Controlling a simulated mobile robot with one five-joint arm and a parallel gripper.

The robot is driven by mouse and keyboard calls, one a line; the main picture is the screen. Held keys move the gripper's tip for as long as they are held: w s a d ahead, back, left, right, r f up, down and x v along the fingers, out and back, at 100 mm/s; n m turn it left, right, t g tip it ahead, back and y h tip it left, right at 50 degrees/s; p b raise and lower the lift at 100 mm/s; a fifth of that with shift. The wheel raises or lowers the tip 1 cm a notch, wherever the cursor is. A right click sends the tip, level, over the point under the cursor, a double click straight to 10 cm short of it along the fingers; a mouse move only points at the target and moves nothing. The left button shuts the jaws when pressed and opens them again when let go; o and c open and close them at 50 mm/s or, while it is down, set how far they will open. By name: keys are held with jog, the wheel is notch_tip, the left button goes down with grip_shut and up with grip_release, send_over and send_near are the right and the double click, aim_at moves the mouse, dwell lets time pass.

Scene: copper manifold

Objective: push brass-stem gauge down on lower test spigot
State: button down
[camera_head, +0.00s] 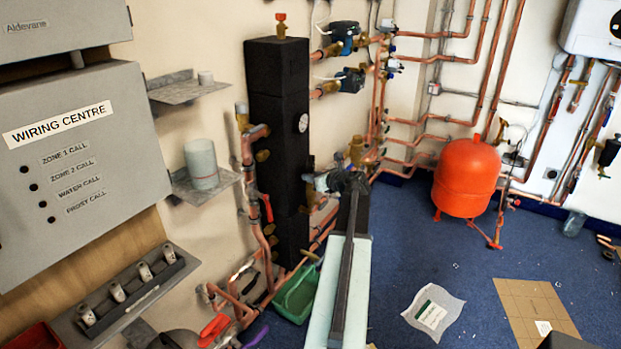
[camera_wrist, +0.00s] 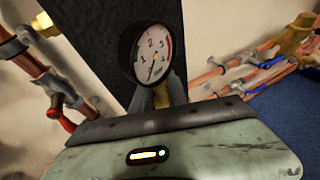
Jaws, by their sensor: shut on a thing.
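The gauge (camera_wrist: 150,54) has a black rim and a white dial facing the wrist camera. Its brass stem (camera_wrist: 161,96) sits between the dark fingers of my gripper (camera_wrist: 165,92), which is shut on it. The black column (camera_wrist: 92,35) stands behind the gauge. I cannot tell whether the stem touches a spigot; the stem's lower end is hidden. In the head view my gripper (camera_head: 345,182) is beside the column's lower right side, and the held gauge is not clear there. A white dial (camera_head: 303,122) shows higher on the column. I cannot make out the lower test spigot.
Copper pipes (camera_head: 250,190) and a red-handled valve (camera_wrist: 60,113) lie left of the column. More pipes and brass fittings (camera_wrist: 298,32) are to the right. A green tub (camera_head: 296,296) stands below. A red vessel (camera_head: 467,177) stands at the back.

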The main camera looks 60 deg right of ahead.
jog(key=shift+f+b, duration=0.6)
jog(key=c, duration=1.2)
grip_release()
jog(key=shift+s, duration=0.1)
jog(key=p+v, duration=0.2)
jog(key=v, duration=0.5)
jog(key=shift+s+a+r+p, duration=0.15)
jog(key=shift+s+p, duration=0.1)
jog(key=shift+p, duration=0.15)
